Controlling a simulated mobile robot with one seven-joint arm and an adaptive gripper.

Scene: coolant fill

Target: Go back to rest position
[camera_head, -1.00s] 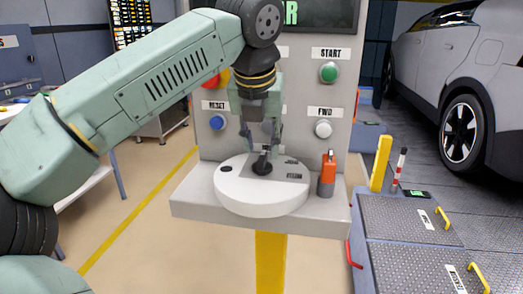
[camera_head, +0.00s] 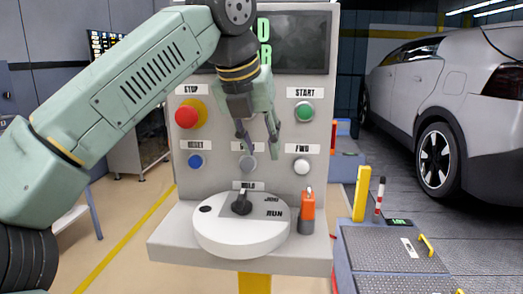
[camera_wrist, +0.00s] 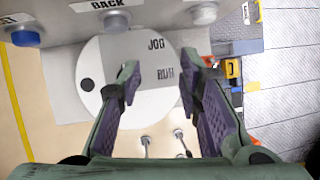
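My gripper (camera_head: 260,138) is raised in front of the control panel (camera_head: 240,120), above the white round dial base (camera_head: 242,240). Its fingers are spread apart with nothing between them. In the wrist view my gripper (camera_wrist: 155,90) shows both fingers apart over the dial base (camera_wrist: 110,55). The black selector knob (camera_head: 241,203) stands upright on the dial base, clear of the fingers. The labels JOG and RUN sit to its right.
The panel carries a red stop button (camera_head: 187,117), green START button (camera_head: 305,112), blue RESET button (camera_head: 196,161) and white FWD button (camera_head: 301,166). An orange-and-grey device (camera_head: 307,210) stands on the shelf right of the dial. A yellow post (camera_head: 362,194) and a car (camera_head: 440,100) are further right.

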